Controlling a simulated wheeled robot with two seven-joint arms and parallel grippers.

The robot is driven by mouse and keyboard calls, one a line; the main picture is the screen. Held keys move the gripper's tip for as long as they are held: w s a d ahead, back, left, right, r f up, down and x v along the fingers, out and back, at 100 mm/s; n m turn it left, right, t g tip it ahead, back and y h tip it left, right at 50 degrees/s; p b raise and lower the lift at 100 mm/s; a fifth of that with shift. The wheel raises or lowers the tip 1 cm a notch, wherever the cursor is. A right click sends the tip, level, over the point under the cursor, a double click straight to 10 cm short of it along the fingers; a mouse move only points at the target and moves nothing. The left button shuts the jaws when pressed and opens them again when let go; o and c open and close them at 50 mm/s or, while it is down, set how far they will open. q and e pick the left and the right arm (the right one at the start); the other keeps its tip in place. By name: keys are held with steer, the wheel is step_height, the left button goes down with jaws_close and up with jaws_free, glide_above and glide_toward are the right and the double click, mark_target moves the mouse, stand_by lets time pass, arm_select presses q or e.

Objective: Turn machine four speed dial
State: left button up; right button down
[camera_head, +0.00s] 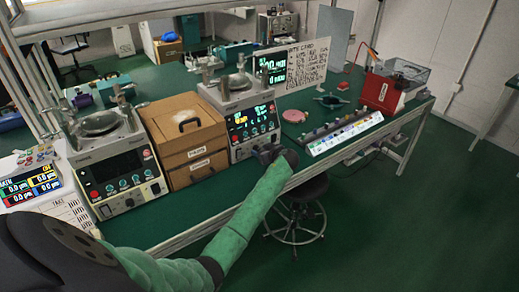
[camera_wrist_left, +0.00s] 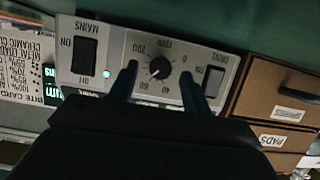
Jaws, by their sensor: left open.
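The speed dial (camera_wrist_left: 160,67) is a dark round knob with a white pointer line on a grey panel with a printed number scale. It appears upside down in the left wrist view. My left gripper (camera_wrist_left: 158,78) is open, with one finger on each side of the dial; I cannot tell whether they touch it. In the head view, my left gripper (camera_head: 276,153) is at the lower front of a lapping machine (camera_head: 240,113) with a lit display. The gripper hides the dial there. No machine number is readable. My right gripper is not in view.
A MAINS switch (camera_wrist_left: 85,57) with a green light and a DRIVE switch (camera_wrist_left: 214,80) flank the dial. A brown drawer cabinet (camera_head: 182,128) stands beside the machine, with another machine (camera_head: 112,160) beyond it. A stool (camera_head: 300,207) stands below the bench edge.

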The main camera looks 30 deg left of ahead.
arm_select(q)
steer(key=shift+w+a+f, duration=0.2)
steer(key=shift+a+f, duration=0.15)
steer(key=shift+a, duration=0.25)
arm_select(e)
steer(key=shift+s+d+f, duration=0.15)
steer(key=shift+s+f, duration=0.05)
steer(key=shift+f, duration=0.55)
arm_select(q)
steer(key=c, duration=1)
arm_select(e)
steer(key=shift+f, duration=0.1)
